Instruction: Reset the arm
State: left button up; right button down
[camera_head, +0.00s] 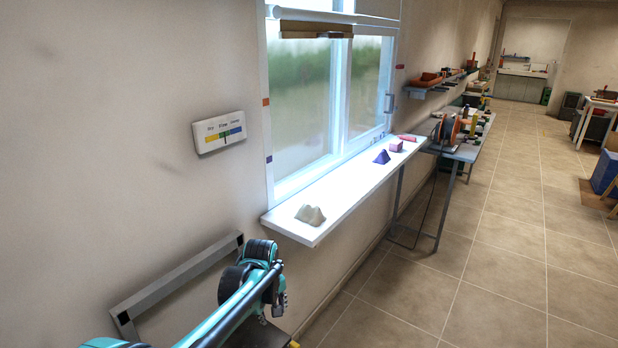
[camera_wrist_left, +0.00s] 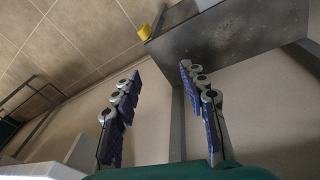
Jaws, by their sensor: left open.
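My left arm (camera_head: 235,305), teal and black, comes in from the lower left of the head view, in front of the wall and left of the white sill. The small dark parts at its end (camera_head: 278,298) are partly hidden, so the jaws are hard to make out there. In the left wrist view my left gripper (camera_wrist_left: 158,72) is open, its two fingers with dark blue pads wide apart. Nothing is between them. A grey speckled panel (camera_wrist_left: 235,38) lies beyond the right finger. My right arm and gripper are not in view.
The white sill (camera_head: 345,195) carries a beige block (camera_head: 310,214), a blue pyramid (camera_head: 382,157) and a pink block (camera_head: 396,146). A grey wall frame (camera_head: 180,280) is beside my arm. A workbench (camera_head: 465,152) stands farther back.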

pick_arm(q)
jog(key=s+a+r+m+t, duration=0.1)
jog(key=s+a+r+m, duration=0.1)
jog(key=s+r, duration=0.3)
jog(key=s+a+r+m+t, duration=0.1)
jog(key=s+a+r, duration=0.2)
jog(key=s, duration=0.4)
jog(key=s+a+f+m+t, duration=0.1)
jog(key=s+m, duration=0.1)
jog(key=s, duration=0.4)
jog(key=s+a+f+m+t, duration=0.1)
jog(key=s+m, duration=0.1)
jog(key=s, duration=0.5)
jog(key=shift+s+a+f+t, duration=0.15)
jog(key=shift+a+f+t, duration=0.05)
jog(key=shift+a+t, duration=0.2)
